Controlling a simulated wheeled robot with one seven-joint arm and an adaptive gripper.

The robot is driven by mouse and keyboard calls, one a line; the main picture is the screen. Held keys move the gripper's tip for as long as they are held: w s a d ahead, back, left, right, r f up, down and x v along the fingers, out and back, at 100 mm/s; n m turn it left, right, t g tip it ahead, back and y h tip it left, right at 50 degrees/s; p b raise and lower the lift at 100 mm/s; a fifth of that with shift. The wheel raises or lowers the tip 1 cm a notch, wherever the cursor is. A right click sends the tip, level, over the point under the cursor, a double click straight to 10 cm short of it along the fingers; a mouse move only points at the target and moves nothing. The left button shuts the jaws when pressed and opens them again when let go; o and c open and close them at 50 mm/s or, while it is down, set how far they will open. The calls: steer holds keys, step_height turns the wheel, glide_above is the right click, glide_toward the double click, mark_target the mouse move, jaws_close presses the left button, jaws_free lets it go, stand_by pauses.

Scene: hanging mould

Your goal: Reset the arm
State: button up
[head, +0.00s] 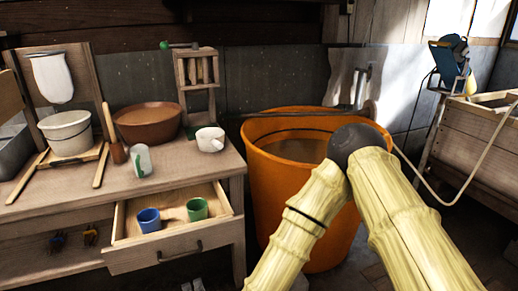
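My arm shows as two pale, bamboo-like links that meet at a dark round joint (360,145) at the right of centre. The links run down from the joint and leave the bottom edge of the picture. The joint and links stand in front of a large orange tub (275,200) and hide part of its right side. My gripper is outside the head view, so I cannot see its fingers or anything in them.
A wooden workbench (60,190) at left bears a brown bowl (147,122), white bucket (68,133) and white mug (210,139). Its open drawer (150,258) holds a blue cup (148,219) and green cup (197,208). A wooden trough (480,140) stands at right.

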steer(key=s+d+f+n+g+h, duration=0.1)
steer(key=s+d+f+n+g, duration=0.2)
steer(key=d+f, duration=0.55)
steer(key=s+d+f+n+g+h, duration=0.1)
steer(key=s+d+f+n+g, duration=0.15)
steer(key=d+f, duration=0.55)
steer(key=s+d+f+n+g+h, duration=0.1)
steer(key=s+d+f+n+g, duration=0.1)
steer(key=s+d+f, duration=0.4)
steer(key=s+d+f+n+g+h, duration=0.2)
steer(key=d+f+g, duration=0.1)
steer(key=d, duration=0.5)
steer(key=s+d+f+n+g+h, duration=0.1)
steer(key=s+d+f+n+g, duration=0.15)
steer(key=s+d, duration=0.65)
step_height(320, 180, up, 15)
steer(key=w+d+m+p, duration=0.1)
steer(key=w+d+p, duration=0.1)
steer(key=p, duration=1.2)
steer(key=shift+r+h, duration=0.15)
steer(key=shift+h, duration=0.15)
